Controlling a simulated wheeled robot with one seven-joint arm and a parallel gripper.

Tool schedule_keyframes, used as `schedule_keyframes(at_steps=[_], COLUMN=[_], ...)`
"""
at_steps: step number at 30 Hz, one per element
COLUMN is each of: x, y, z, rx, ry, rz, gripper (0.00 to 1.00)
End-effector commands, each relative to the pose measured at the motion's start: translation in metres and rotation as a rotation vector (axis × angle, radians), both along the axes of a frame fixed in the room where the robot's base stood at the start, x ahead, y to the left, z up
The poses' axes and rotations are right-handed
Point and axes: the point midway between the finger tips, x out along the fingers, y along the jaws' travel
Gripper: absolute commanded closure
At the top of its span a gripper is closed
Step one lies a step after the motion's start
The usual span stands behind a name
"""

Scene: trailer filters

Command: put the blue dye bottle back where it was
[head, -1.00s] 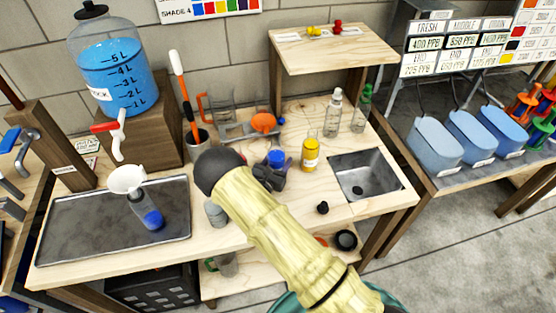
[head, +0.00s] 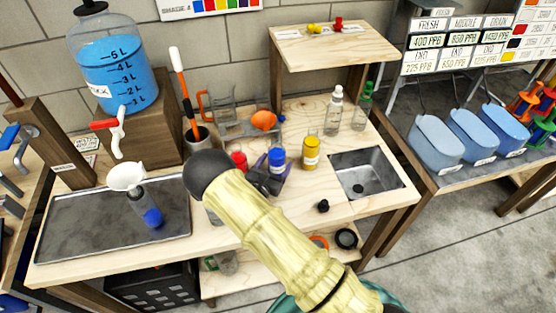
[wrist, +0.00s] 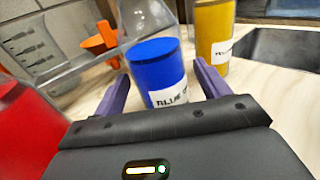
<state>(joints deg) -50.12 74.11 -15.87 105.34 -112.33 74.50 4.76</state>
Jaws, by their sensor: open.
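The blue dye bottle (head: 276,160) stands upright on the wooden bench, between the red bottle (head: 239,161) and the yellow bottle (head: 311,153). In the head view my gripper (head: 268,180) is partly hidden behind my arm, low beside the bottle.
The red bottle (wrist: 25,125) is close on the left in the wrist view, and the yellow bottle (wrist: 213,35) stands just right. A steel sink (head: 375,170) is to the right. A black cap (head: 323,206) lies in front.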

Motion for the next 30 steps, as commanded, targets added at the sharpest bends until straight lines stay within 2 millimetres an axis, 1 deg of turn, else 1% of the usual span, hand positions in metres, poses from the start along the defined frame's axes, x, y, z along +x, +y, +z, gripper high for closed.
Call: schedule_keyframes(at_steps=[1,6,9,13,15,18,30], x=[-0.01,-0.042,-0.06,-0.076,-0.082,-0.085,-0.085], y=[0.006,0.019,0.026,0.032,0.034,0.035,0.035], z=[-0.003,-0.002,-0.002,-0.001,0.0,0.001,0.001], rx=[-0.001,0.0,0.0,0.001,0.0,0.0,0.0], ry=[0.003,0.002,0.002,0.002,0.001,0.001,0.001], rz=[0.005,0.005,0.004,0.002,0.001,0.0,0.0], gripper=[0.25,0.25,0.25,0.25,0.25,0.25,0.25])
